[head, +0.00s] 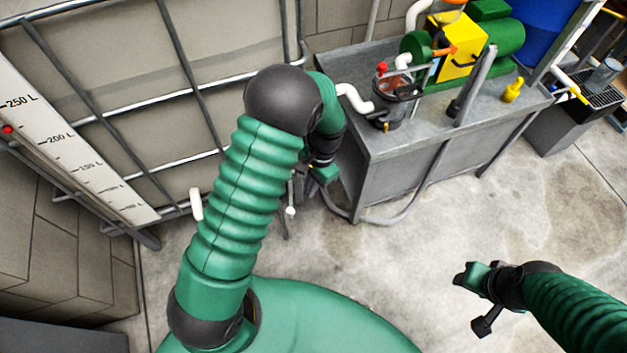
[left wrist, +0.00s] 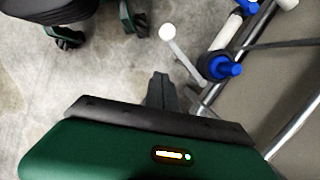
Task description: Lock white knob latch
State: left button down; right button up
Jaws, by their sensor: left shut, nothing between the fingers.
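A white round knob (left wrist: 167,31) on a thin metal rod shows in the left wrist view. The rod runs down beside a blue fitting (left wrist: 226,69) on a pipe. My left gripper (left wrist: 160,82) is shut and empty, with its fingertips below the knob in that picture and apart from it. In the head view a small white knob (head: 291,211) shows just below my left wrist, and my arm hides much of the area around it. My right gripper (head: 466,276) is over bare floor at the lower right, away from the knob; its finger opening is unclear.
A caged tank (head: 110,90) with a volume scale (head: 70,150) stands at the left. A grey metal bench (head: 400,140) carries a pump with a yellow box (head: 457,45) and a filter housing (head: 392,100). The concrete floor (head: 420,240) between is clear.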

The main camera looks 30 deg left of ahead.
pick_arm(q)
jog(key=s, duration=0.1)
jog(key=s+a+f, duration=0.1)
jog(key=s+b, duration=0.1)
jog(key=s, duration=0.1)
jog(key=shift+a+f, duration=0.2)
pick_arm(e)
jog(key=shift+d+f, duration=0.15)
jog(key=shift+f, duration=0.75)
pick_arm(q)
jog(key=shift+s, duration=0.1)
pick_arm(e)
jog(key=shift+r, duration=0.1)
